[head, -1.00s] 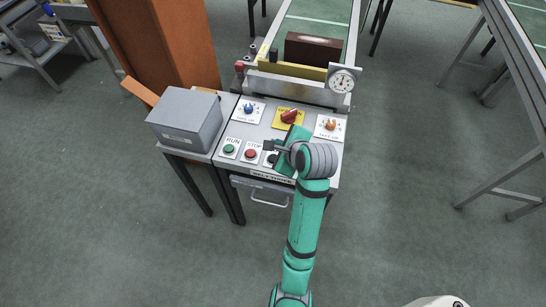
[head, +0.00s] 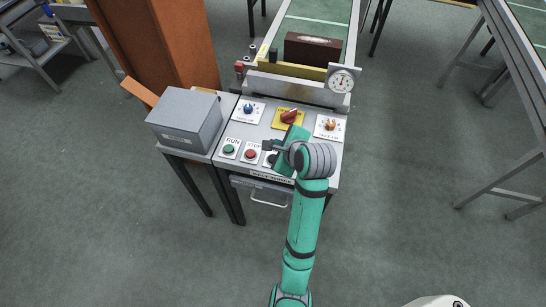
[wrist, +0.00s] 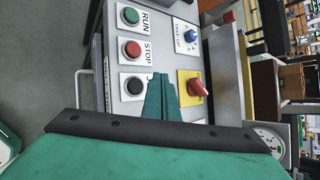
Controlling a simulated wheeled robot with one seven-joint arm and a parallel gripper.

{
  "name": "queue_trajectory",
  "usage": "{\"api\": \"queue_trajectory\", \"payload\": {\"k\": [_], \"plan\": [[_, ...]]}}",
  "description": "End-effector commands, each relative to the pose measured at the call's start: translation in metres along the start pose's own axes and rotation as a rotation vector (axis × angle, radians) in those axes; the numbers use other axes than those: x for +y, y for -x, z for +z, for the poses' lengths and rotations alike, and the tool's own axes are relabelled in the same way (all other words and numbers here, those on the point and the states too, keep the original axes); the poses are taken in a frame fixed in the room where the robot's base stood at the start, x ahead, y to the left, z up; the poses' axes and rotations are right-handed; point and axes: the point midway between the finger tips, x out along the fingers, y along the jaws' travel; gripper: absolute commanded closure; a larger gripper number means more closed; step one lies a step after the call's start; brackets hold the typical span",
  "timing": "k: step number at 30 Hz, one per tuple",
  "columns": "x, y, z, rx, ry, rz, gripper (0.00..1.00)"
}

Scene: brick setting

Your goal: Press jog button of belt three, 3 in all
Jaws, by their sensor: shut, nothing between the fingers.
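The black jog button (wrist: 134,85) sits on a white plate on the grey control panel (head: 228,165), whose front label (head: 272,175) seems to read belt three. My gripper (head: 268,146) is shut and empty, above the panel near this button. In the wrist view my gripper (wrist: 158,82) appears just beside the black button and covers most of its label. Whether it touches the panel cannot be told.
The red stop button (head: 250,154) and green run button (head: 229,149) are left of the black one. A red rotary switch (head: 289,116), blue knob (head: 248,108) and orange knob (head: 331,125) lie behind. A grey box (head: 186,120) stands at left, a dial gauge (head: 342,81) behind.

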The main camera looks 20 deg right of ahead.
Motion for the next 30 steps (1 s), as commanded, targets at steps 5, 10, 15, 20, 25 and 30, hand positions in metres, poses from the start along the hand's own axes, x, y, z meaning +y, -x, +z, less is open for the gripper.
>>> {"api": "queue_trajectory", "payload": {"k": [5,10,15,20,25,30], "plan": [[0.000,0.000,0.000,0.001,-0.001,-0.001,1.00],[0.000,0.000,0.000,0.001,-0.001,-0.001,1.00],[-0.001,0.001,-0.002,0.002,-0.003,-0.002,1.00],[0.001,0.000,-0.003,0.002,0.001,-0.005,1.00],[0.026,-0.015,0.000,-0.015,0.078,-0.025,1.00],[0.074,-0.034,0.001,-0.028,0.252,-0.084,1.00]]}}
